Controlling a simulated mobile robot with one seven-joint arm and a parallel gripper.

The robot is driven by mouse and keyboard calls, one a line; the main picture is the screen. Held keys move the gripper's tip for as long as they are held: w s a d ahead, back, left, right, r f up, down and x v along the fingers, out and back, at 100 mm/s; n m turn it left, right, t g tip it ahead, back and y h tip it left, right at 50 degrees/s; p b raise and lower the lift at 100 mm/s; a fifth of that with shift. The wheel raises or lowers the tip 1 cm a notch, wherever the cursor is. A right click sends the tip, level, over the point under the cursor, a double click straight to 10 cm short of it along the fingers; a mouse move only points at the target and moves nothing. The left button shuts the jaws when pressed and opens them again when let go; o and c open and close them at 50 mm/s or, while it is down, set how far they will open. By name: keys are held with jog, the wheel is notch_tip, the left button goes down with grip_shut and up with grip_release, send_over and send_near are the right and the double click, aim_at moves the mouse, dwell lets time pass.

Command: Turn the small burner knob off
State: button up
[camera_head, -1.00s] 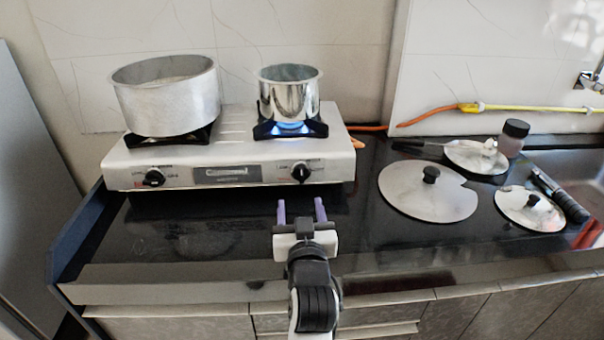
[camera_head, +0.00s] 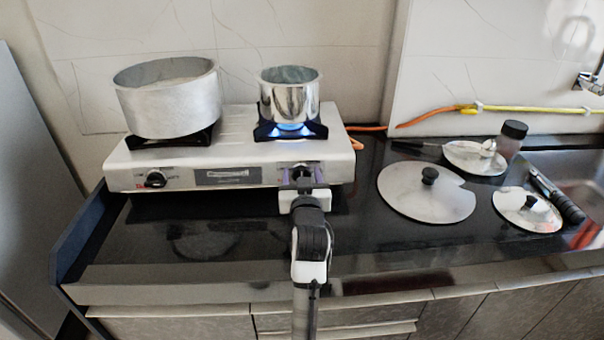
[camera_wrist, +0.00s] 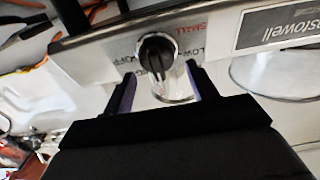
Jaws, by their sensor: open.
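The small burner knob (camera_wrist: 157,52) is black and round. In the wrist view it sits on the stove's front panel beside the printed word SMALL. My gripper (camera_wrist: 162,90) is open, its two purple-lined fingers on either side of and just short of the knob. In the head view my gripper (camera_head: 302,175) is at the right of the stove front and mostly covers that knob. A blue flame (camera_head: 290,127) burns under the small steel pot (camera_head: 289,100). I cannot tell whether the fingers touch the knob.
The large pot (camera_head: 168,100) stands on the left burner of the stove (camera_head: 235,150), above the other knob (camera_head: 155,179). Lids (camera_head: 420,200) and a jar (camera_head: 511,138) lie to the right on the black counter. The counter left of my arm is clear.

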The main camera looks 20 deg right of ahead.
jog(key=shift+w, duration=0.15)
jog(key=shift+c, duration=0.5)
jog(key=c, duration=0.9)
